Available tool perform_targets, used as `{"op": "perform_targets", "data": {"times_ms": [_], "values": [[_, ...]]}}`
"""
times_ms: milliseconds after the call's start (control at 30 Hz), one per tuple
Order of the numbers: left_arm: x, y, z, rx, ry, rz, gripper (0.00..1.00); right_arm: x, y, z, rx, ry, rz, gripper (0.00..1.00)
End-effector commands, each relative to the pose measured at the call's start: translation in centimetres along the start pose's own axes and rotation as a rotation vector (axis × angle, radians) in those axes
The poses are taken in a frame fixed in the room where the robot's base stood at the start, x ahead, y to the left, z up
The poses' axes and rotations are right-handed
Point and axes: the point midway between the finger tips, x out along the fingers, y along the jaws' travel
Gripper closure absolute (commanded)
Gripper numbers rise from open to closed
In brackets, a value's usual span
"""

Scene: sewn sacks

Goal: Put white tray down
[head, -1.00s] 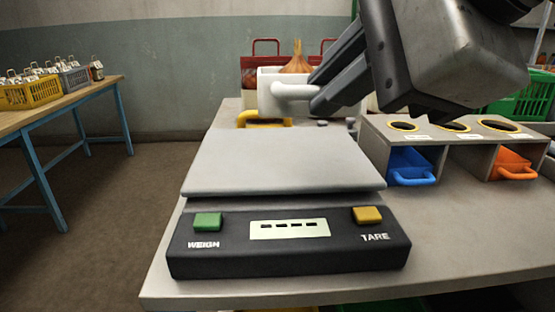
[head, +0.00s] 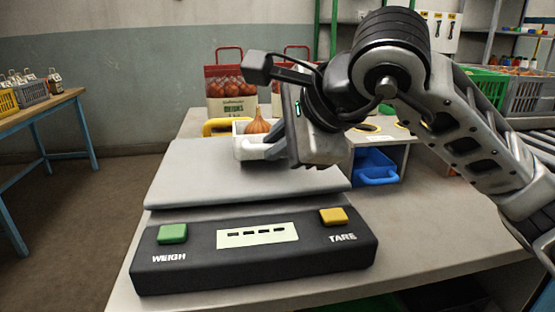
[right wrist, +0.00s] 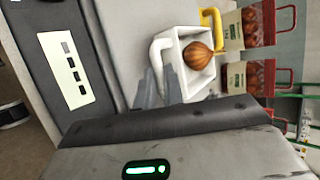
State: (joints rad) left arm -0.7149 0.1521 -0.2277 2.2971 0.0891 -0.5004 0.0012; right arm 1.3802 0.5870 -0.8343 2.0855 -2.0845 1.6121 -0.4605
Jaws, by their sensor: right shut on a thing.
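The white tray (head: 241,128), an open box with a thick handle (head: 262,151), holds one brown onion (head: 257,126). In the head view it overlaps the far part of the grey scale plate (head: 230,178). I cannot tell whether its base touches the plate. My right gripper (head: 280,150) is shut on the tray's handle, its fingertips partly hidden by my wrist. In the right wrist view the fingers (right wrist: 163,85) are at the handle side of the upright tray (right wrist: 178,55), with the onion (right wrist: 197,55) inside. My left gripper is not in view.
The scale's front (head: 255,250) has a green WEIGH and a yellow TARE button. Behind the tray are a yellow handle (head: 219,127) and red-topped onion sacks (head: 230,92). A holder with a blue drawer (head: 375,167) stands to the right. The bench at front right is clear.

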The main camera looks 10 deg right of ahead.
Motion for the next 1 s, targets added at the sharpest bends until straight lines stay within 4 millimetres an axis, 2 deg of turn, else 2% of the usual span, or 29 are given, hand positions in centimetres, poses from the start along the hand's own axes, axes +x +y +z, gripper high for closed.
{"op": "perform_targets", "data": {"times_ms": [33,133,333,400,433,767,867,1000], "values": [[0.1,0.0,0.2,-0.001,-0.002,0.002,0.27,0.7,0.9,-0.3,-0.002,-0.001,0.004,1.0],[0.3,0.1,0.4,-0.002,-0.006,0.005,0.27,1.4,1.8,-0.6,-0.002,-0.001,0.002,1.0],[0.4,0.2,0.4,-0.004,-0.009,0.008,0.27,1.5,1.9,-0.6,-0.002,-0.002,0.0,1.0],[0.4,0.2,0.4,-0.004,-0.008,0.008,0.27,1.6,2.0,-0.6,-0.002,-0.001,0.003,0.76],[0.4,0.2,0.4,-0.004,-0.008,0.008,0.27,1.6,2.0,-0.6,-0.002,-0.001,0.003,0.68],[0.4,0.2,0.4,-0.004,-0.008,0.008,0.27,1.3,1.9,-0.6,-0.002,-0.002,0.001,0.68],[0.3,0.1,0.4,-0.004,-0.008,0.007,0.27,0.3,1.8,-0.6,-0.002,-0.003,-0.002,0.68],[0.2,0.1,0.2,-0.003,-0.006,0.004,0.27,-2.3,1.7,-0.6,-0.003,-0.001,-0.005,0.68]]}}
